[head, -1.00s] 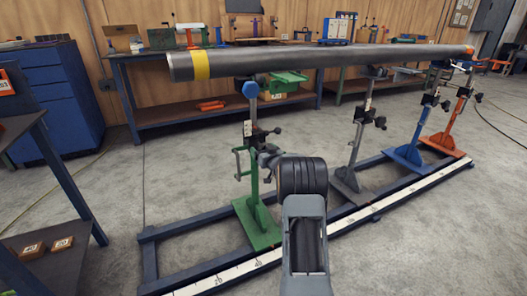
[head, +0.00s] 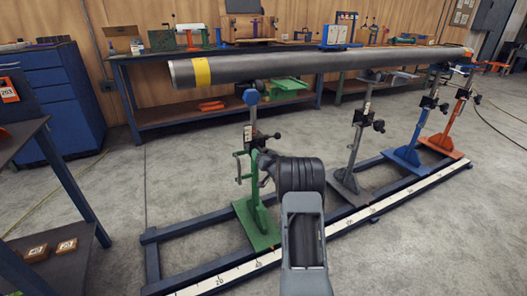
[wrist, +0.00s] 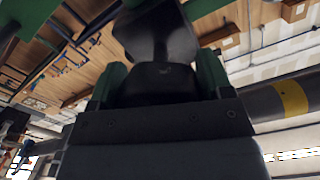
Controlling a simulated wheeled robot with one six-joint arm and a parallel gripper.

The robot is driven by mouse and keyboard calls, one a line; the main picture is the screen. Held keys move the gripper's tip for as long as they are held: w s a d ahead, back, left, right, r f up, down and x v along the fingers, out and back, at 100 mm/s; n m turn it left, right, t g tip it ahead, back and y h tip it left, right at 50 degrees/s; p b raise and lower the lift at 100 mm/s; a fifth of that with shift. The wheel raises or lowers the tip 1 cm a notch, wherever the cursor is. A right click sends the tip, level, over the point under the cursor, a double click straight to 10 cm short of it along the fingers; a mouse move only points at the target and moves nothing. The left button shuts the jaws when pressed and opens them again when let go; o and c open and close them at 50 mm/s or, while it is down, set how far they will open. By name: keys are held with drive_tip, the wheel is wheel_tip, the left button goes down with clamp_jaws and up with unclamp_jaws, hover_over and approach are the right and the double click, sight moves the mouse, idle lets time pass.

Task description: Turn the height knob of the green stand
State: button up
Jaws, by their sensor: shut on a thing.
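The green stand (head: 263,237) rises from the floor rail, left of the other stands. Its blue top (head: 250,97) is under the near end of the long grey pipe (head: 300,64), which has a yellow band. My gripper (head: 264,163) is at the middle of the green stand's post. In the wrist view my gripper (wrist: 160,72) is shut on a dark part, seemingly the height knob (wrist: 155,35), with green parts on both sides.
Grey, blue (head: 407,155) and orange (head: 441,143) stands carry the pipe farther right. A measuring strip (head: 350,219) runs along the rail. Workbenches line the wall, and a dark table (head: 60,265) is at the left. Floor at the front right is clear.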

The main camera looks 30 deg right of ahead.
drive_tip(key=shift+a+r+m+p, duration=0.15)
drive_tip(key=shift+m+p, duration=1.75)
drive_tip(key=shift+m, duration=1.35)
drive_tip(key=shift+r+m+p, duration=0.1)
drive_tip(key=shift+m+p, duration=1.8)
drive_tip(key=shift+m, duration=1.35)
drive_tip(key=shift+m, duration=0.3)
drive_tip(key=o, duration=0.9)
drive_tip(key=s+p, duration=0.1)
drive_tip(key=s, duration=0.3)
drive_tip(key=s+a+p, duration=0.1)
drive_tip(key=s, duration=0.4)
drive_tip(key=s+a+p, duration=0.1)
drive_tip(key=s, duration=0.3)
drive_tip(key=shift+s, duration=0.35)
